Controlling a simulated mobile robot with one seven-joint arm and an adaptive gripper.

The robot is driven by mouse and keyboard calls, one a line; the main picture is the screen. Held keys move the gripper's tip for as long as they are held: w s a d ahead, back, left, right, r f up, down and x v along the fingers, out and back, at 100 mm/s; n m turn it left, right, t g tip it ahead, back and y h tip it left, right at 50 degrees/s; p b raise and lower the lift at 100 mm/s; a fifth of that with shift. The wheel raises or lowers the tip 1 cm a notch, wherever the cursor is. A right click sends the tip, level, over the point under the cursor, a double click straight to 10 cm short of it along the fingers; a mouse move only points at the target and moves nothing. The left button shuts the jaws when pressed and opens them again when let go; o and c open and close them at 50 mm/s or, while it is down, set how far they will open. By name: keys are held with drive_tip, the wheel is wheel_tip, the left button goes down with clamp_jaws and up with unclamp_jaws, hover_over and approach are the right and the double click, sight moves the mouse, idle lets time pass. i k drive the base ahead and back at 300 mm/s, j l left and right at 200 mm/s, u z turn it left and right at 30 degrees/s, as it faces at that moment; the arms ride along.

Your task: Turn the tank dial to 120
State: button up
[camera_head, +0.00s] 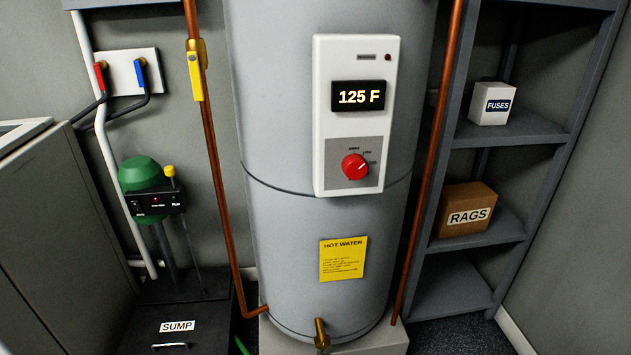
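The tank dial (354,167) is a round red knob with a white pointer mark. The mark points up and to the right. The dial sits low on a white control panel (327,120) on the front of the grey hot water tank (285,215). Small labels around the dial are too small to read. Above it, a black display (358,96) reads 125 F in lit digits. A small red light (388,57) is at the panel's top right. My gripper is not in view.
Copper pipes run on both sides of the tank, the left one with a yellow-handled valve (195,72). Shelves (510,140) at the right hold a FUSES box (491,104) and a RAGS box (465,210). A SUMP pit cover (180,318) is at lower left. The space before the panel looks clear.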

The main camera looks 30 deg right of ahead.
sight(354, 167)
drive_tip(key=z, duration=0.45)
drive_tip(key=j+z, duration=0.1)
drive_tip(key=z, duration=0.85)
drive_tip(key=j+z, duration=0.1)
drive_tip(key=z, duration=0.35)
drive_tip(key=k+j, duration=0.3)
drive_tip(key=k+z, duration=0.05)
